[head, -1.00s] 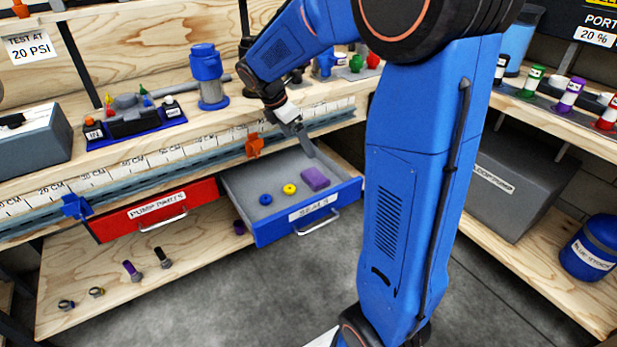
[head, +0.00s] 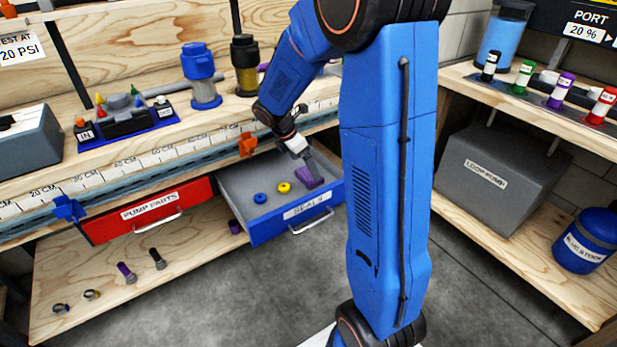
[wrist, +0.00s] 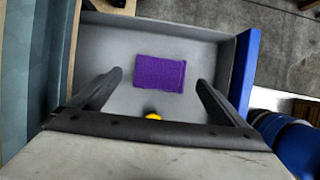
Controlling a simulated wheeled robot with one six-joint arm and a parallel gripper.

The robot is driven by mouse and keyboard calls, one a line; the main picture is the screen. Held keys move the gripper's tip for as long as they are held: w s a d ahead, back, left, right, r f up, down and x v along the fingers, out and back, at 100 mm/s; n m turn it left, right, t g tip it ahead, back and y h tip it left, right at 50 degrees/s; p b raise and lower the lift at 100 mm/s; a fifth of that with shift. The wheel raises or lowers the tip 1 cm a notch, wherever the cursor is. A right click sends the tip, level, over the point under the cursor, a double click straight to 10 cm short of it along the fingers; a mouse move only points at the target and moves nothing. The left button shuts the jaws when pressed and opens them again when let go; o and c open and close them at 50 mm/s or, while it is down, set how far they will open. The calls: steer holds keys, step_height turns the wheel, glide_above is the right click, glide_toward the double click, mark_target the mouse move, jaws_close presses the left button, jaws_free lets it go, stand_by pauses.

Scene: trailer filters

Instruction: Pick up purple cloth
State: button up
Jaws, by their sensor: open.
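The purple cloth (head: 309,176) lies flat in the open drawer (head: 262,226) labelled SEALS. It also shows in the wrist view (wrist: 159,73) as a purple rectangle on the grey drawer floor. My gripper (head: 316,178) reaches down into the drawer at the cloth, and in the head view its fingers partly cover it. In the wrist view, my gripper (wrist: 160,80) is open, with one finger to each side of the cloth and a gap on both sides. I cannot tell whether the fingertips touch the drawer floor.
A blue ring (head: 260,198) and a yellow ring (head: 284,187) lie left of the cloth in the drawer. The blue drawer front and grey side walls surround the gripper. An orange clamp (head: 247,144) sits on the bench edge behind. The shut PUMP PARTS drawer (head: 150,210) is at left.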

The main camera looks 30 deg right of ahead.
mark_target(308, 173)
steer(key=shift+x, duration=2.2)
steer(key=shift+a+f, duration=0.1)
steer(key=shift+a, duration=0.05)
steer(key=c, duration=1.1)
step_height(308, 173, up, 10)
steer(key=shift+r, duration=0.1)
steer(key=o, duration=0.4)
steer(key=c, duration=0.3)
